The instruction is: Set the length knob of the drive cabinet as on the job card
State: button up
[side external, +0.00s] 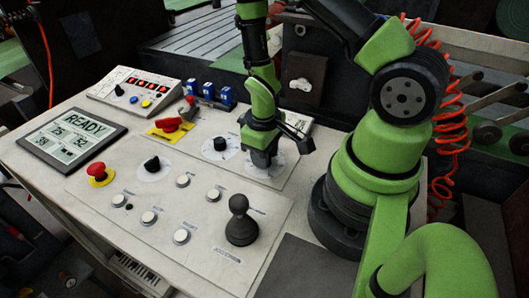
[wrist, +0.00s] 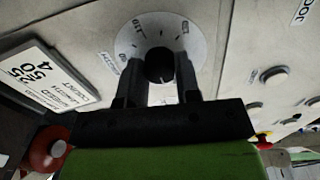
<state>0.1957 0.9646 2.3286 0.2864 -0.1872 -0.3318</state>
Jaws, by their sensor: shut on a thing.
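My gripper (side external: 263,158) points down at the rightmost dial of the cabinet's sloping panel. In the wrist view my gripper (wrist: 158,72) has one finger on each side of a round black knob (wrist: 159,65) and is shut on it. A pale dial plate (wrist: 142,38) with tick marks and numbers rings the knob; a number like 110 shows at its left. The knob's pointer and name are not readable.
Two more black knobs (side external: 221,143) (side external: 152,163) stand left of my gripper. A red switch (side external: 170,125), a red stop button (side external: 97,172), several white buttons (side external: 182,237) and a black joystick (side external: 240,222) share the panel. A display (side external: 72,136) reads READY.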

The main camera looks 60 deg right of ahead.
jog(key=shift+n, duration=0.6)
jog(key=o, duration=0.9)
